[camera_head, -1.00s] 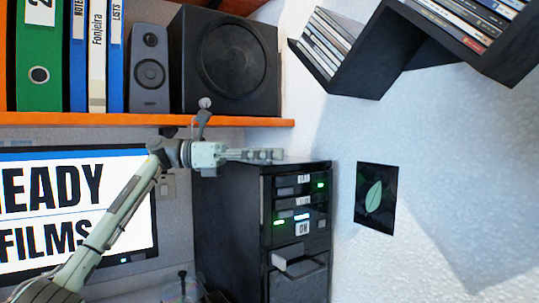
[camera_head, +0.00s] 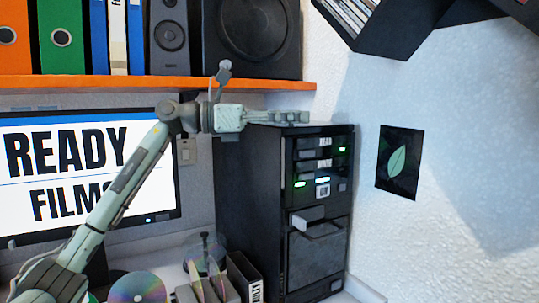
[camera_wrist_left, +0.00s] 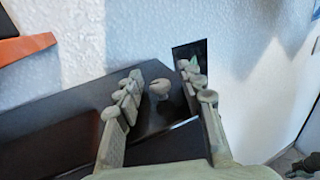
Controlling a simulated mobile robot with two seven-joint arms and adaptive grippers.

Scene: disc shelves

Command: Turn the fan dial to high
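A black computer tower (camera_head: 255,185) stands in the corner. In the left wrist view, a small grey knob (camera_wrist_left: 159,88), which looks like the fan dial, sits on its dark top. My left gripper (camera_head: 306,117) is just above the top of the tower in the head view, pointing right. In the left wrist view my left gripper (camera_wrist_left: 158,86) is open, with a finger on each side of the knob and gaps showing. I cannot tell the knob's setting. The dial is not visible in the head view.
An orange shelf (camera_head: 170,82) with binders and a speaker (camera_head: 253,38) is close above my left arm. The monitor (camera_head: 85,165) stands behind the arm. Discs and a holder (camera_head: 245,278) lie below. A leaf picture (camera_head: 399,163) hangs on the white wall.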

